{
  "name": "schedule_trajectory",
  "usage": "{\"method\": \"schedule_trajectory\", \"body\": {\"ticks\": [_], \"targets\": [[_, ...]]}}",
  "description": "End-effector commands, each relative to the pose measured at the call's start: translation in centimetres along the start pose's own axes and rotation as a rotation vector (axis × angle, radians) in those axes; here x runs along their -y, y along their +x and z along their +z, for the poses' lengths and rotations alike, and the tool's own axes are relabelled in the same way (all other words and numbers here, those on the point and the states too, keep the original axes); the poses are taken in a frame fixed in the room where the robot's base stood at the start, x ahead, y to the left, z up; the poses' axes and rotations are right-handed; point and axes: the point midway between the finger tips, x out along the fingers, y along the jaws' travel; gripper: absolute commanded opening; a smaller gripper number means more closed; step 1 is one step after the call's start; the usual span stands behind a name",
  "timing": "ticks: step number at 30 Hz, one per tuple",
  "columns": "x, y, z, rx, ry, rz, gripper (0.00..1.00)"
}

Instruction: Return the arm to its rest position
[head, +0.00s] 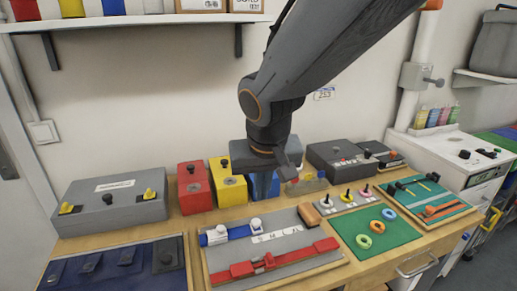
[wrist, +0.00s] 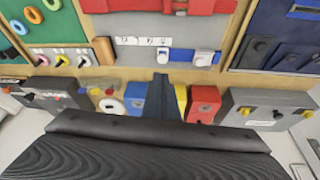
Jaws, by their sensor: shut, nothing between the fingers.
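My arm reaches down from the top right in the head view. My gripper (head: 289,170) hangs above the back part of the wooden table, in front of the wall. It is shut and empty. In the wrist view my gripper (wrist: 161,78) shows as a narrow dark shape pointing away from the camera, with nothing held. A blue box (head: 262,186) stands below and partly behind it in the head view. A yellow box (head: 228,188) and a red box (head: 194,190) stand to its left.
The table (head: 197,221) holds a grey box (head: 110,205), a blue tool tray (head: 118,265), a grey board (head: 240,260) with red and blue-white items, and a green mat (head: 385,238) with rings. Dark boxes (head: 340,157) stand right of my gripper. A wall shelf (head: 130,20) runs above left.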

Motion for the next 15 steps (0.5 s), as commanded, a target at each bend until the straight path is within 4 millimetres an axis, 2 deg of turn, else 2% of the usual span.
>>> {"method": "schedule_trajectory", "body": {"ticks": [3, 9, 12, 15], "targets": [[-4.6, 2.0, 2.1, 0.063, 0.043, 0.026, 0.0], [-12.0, 4.8, 7.3, 0.174, 0.118, 0.045, 0.0], [-14.7, 5.6, 10.0, 0.22, 0.154, 0.043, 0.0], [-16.6, 6.1, 12.2, 0.254, 0.184, 0.038, 0.0]]}}
